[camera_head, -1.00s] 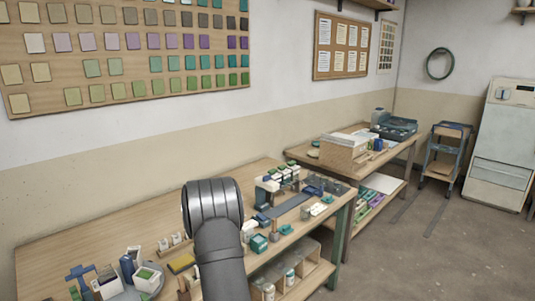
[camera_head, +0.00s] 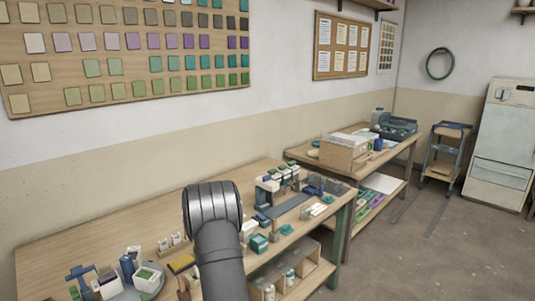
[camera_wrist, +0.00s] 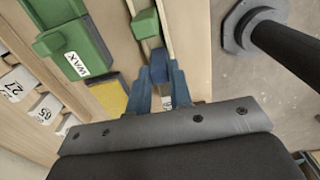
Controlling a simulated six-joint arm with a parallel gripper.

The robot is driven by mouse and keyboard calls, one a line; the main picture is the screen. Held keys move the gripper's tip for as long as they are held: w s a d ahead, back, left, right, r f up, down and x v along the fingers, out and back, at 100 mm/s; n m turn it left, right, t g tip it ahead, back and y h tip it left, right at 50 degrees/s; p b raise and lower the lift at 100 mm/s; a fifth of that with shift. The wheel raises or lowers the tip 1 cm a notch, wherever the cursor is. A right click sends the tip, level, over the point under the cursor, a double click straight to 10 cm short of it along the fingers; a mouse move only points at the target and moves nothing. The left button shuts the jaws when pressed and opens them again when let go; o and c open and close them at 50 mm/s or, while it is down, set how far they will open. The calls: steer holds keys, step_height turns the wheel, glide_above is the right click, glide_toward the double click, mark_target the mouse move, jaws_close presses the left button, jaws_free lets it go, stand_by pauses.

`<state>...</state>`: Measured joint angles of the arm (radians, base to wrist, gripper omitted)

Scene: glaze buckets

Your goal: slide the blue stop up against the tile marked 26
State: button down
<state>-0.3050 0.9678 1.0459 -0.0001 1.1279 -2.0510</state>
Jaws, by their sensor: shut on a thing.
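In the wrist view my gripper (camera_wrist: 160,76) is shut on the blue stop (camera_wrist: 158,60), which sits in a narrow wooden channel (camera_wrist: 175,25). A green block (camera_wrist: 146,23) stands farther up the same channel, apart from the stop. A small pale piece (camera_wrist: 167,102) shows between my fingers, mostly hidden; its marking is not clear. White tiles marked 27 (camera_wrist: 15,85) and 65 (camera_wrist: 45,108) stand in a rack at the left. I cannot make out a tile marked 26. In the head view my arm hides the gripper.
A green box labelled WAX (camera_wrist: 75,45) and a yellow pad (camera_wrist: 112,95) lie left of the channel. Free floor (camera_wrist: 235,75) shows right of the bench edge. In the head view, several containers and blocks crowd the bench (camera_head: 120,225) on both sides of my arm.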

steer(key=shift+s+a, duration=1.5)
steer(key=shift+a, duration=0.1)
steer(key=c, duration=1.4)
jaws_free()
steer(key=shift+d, duration=0.1)
steer(key=shift+r, duration=0.15)
steer(key=shift+r, duration=3.4)
